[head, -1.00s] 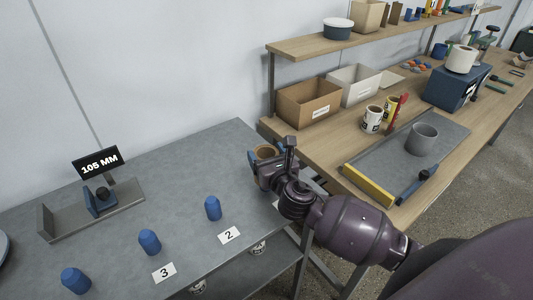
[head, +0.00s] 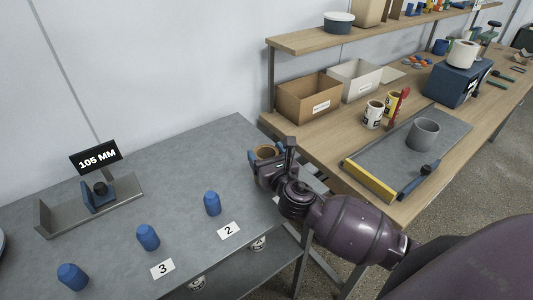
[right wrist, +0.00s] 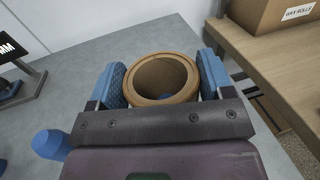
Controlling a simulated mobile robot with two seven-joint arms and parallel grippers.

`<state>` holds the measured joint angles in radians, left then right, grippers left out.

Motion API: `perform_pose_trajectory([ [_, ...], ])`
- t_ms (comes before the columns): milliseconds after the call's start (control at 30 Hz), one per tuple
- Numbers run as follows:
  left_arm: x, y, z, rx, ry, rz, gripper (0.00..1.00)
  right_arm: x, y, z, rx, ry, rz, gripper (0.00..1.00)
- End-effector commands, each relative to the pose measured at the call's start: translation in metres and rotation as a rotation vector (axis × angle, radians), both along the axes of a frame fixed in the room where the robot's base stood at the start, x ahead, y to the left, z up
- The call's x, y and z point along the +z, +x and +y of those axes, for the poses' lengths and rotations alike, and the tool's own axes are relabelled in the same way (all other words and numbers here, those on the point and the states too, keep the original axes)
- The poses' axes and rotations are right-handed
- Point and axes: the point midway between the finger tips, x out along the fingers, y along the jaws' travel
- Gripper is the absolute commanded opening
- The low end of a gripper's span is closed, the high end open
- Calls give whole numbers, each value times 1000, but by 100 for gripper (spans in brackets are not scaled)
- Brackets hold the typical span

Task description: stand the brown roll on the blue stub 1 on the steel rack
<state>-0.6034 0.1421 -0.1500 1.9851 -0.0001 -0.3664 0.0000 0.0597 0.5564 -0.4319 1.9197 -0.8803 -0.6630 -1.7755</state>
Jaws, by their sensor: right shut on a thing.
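The brown roll (head: 265,151) is a short, upright hollow tube at the right end of the grey steel rack top (head: 130,172). My right gripper (right wrist: 163,82) is shut on it, with a blue finger pad on each side. In the right wrist view I look down into the roll (right wrist: 141,98). A bit of blue shows inside its bore, the top of blue stub 1 (right wrist: 166,97), so the roll is around the stub. Whether its lower edge touches the rack is hidden. In the head view the stub is hidden. My left gripper is not in view.
Blue stubs stand by labels 2 (head: 212,204) and 3 (head: 148,238), with another (head: 72,276) at lower left. A 105 MM sign (head: 96,157) stands behind on a grey holder. The wooden bench (head: 330,150) with a brown box (head: 308,100) is close on the right.

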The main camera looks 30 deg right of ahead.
Motion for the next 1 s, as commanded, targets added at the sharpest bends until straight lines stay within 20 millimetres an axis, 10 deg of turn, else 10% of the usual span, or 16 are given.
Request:
perform_pose_trajectory([
  [667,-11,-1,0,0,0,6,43,-14,0,0,1,1,1,47],
  [700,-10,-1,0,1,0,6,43,-13,0,0,1,1,0,80],
  [833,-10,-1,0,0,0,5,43,-13,0,0,0,1,0,100],
  [1000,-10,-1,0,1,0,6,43,-13,0,0,0,1,1,100],
])
